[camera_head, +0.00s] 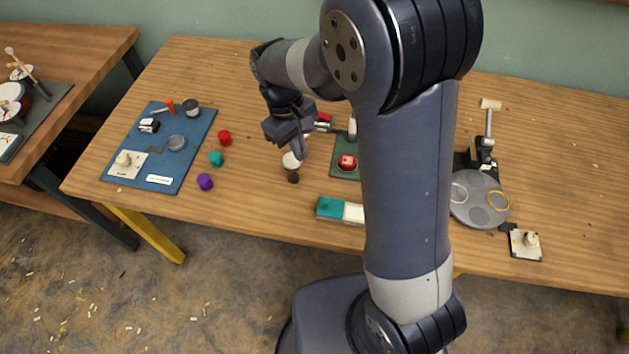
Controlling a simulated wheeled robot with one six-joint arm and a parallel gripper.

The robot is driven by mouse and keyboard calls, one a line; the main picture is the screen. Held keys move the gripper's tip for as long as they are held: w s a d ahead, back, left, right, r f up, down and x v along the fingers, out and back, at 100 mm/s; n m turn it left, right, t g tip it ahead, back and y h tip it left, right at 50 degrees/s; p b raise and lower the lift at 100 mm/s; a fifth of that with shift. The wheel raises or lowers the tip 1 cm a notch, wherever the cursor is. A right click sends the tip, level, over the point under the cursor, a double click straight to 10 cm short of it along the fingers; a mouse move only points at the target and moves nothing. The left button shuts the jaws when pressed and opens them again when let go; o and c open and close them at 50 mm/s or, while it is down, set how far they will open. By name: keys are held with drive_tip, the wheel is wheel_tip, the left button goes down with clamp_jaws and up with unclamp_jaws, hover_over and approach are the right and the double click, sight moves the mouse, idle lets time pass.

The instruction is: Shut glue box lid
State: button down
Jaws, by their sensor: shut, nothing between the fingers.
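My gripper (299,152) is shut and empty, pointing down over the middle of the wooden table. A white round piece (289,162) shows just below and left of its fingertips, partly covered by them; I cannot tell if they touch. A small dark brown round piece (293,177) stands in front of it. I cannot say for certain which thing is the glue box. A teal and white block (330,207) lies near the front edge, its right end by my arm. No lid can be made out clearly.
A green mat (340,171) with a red round item (347,162) lies right of my gripper, partly behind my arm. Red, teal and purple (205,182) pieces stand left, beside a blue mat (171,185). A grey disc stand (480,211) is at right.

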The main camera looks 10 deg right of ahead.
drive_tip(key=a+n, duration=0.1)
drive_tip(key=a, duration=0.1)
drive_tip(key=p, duration=0.1)
approach(331, 205)
drive_tip(key=w+a+f, duration=0.1)
drive_tip(key=a+f, duration=0.2)
drive_tip(key=w+a+f, duration=0.1)
drive_tip(key=f, duration=0.1)
drive_tip(key=shift+w+a, duration=0.4)
drive_tip(key=shift+s+d+r+p, duration=0.1)
drive_tip(key=shift+s+d+p, duration=0.4)
drive_tip(key=shift+s+d, duration=0.75)
drive_tip(key=shift+d, duration=0.05)
drive_tip(key=d, duration=0.2)
drive_tip(key=s+d, duration=0.1)
drive_tip(key=d, duration=0.1)
drive_tip(key=s+d+b, duration=0.1)
drive_tip(key=d, duration=0.1)
drive_tip(key=shift+d, duration=0.3)
drive_tip(key=shift+s, duration=0.1)
